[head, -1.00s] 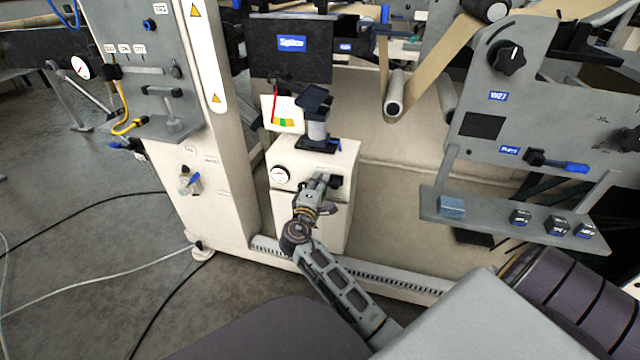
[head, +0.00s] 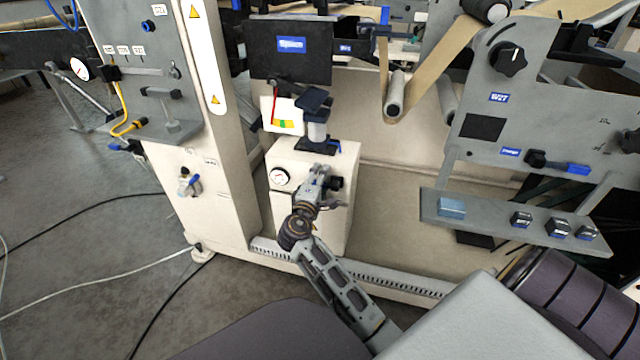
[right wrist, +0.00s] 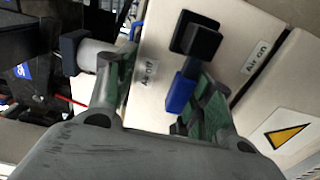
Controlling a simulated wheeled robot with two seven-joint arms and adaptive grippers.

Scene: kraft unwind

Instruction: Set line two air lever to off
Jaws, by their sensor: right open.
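The air lever is on the cream box below the Splice screen. In the right wrist view it has a black hub (right wrist: 199,38) and a blue handle (right wrist: 181,92) extending down the picture. An "Air off" label (right wrist: 149,73) lies to the handle's left and an "Air on" label (right wrist: 256,57) to the hub's right. My right gripper (right wrist: 158,78) is open, with the handle between its fingers, close to or touching the right finger. In the head view the right gripper (head: 320,174) is in front of the box, beside the black hub (head: 336,184). My left gripper is not seen.
A gauge (head: 280,177) sits on the box, left of my gripper. A small stand (head: 317,125) is on top of it. Another blue-handled valve (head: 193,185) is on the left cabinet. A control shelf (head: 490,220) juts out at right.

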